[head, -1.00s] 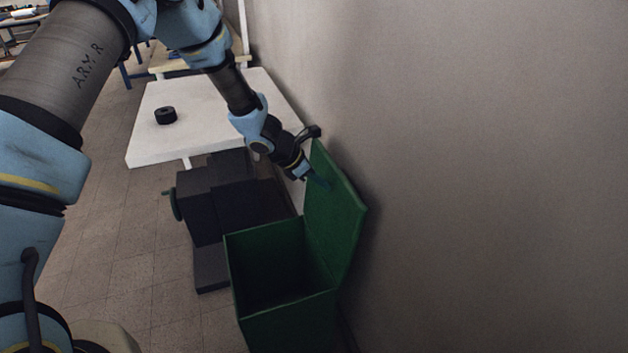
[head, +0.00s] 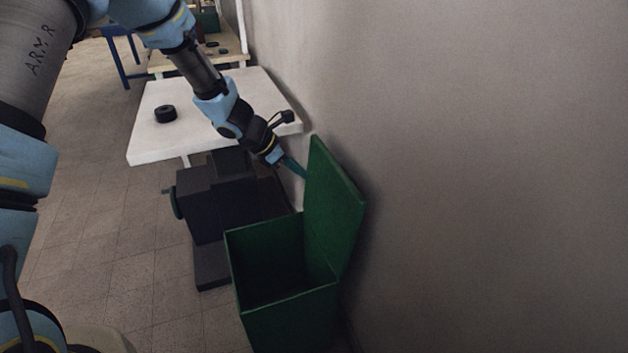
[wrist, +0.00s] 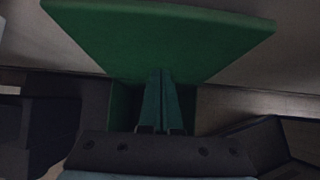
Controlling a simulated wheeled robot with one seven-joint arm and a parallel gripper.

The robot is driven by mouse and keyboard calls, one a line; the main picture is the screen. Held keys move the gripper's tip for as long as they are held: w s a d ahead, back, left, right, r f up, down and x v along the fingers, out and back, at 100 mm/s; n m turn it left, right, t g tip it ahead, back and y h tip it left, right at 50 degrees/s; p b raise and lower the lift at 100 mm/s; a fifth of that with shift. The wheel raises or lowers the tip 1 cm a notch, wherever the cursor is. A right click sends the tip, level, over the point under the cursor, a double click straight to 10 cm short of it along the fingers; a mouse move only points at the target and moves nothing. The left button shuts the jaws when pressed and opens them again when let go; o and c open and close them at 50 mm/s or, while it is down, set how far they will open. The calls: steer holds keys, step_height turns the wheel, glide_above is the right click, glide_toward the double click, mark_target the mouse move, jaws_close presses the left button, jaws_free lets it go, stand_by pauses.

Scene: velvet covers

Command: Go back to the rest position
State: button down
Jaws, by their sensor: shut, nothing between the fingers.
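My gripper (head: 297,169) is shut and empty. In the head view it is in the air, near the left edge of the raised lid (head: 335,205) of a green box (head: 283,310). The lid stands open, leaning toward the wall, and the box looks empty inside, though its floor is dark. In the wrist view my gripper's two fingers (wrist: 160,85) lie together in front of the green lid (wrist: 165,35). I cannot tell whether the fingertips touch the lid.
A dark machine-like block (head: 215,195) stands left of the box. Behind it is a white table (head: 200,130) with a black ring-shaped thing (head: 165,114). A bare wall (head: 480,170) closes off the right side. The tiled floor (head: 110,240) at left is clear.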

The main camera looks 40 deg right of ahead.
steer(key=w+a+r+m+t+y, duration=0.1)
steer(key=w+a+r+m, duration=0.2)
steer(key=a, duration=0.6)
steer(key=w+a+r+m+t+y, duration=0.15)
steer(key=a+r, duration=0.25)
steer(key=a, duration=0.5)
steer(key=w+a+r+m+y, duration=0.1)
steer(key=w+a+r+m, duration=0.25)
steer(key=a, duration=0.65)
steer(key=s+a+r+m+t+y, duration=0.1)
steer(key=s+a+r+m, duration=0.1)
steer(key=a, duration=0.8)
steer(key=s+a+r+m+y, duration=0.2)
steer(key=s+a+m, duration=0.2)
steer(key=a, duration=0.7)
steer(key=shift+a+m+t, duration=0.25)
steer(key=shift+m+t, duration=0.1)
steer(key=shift+m, duration=0.15)
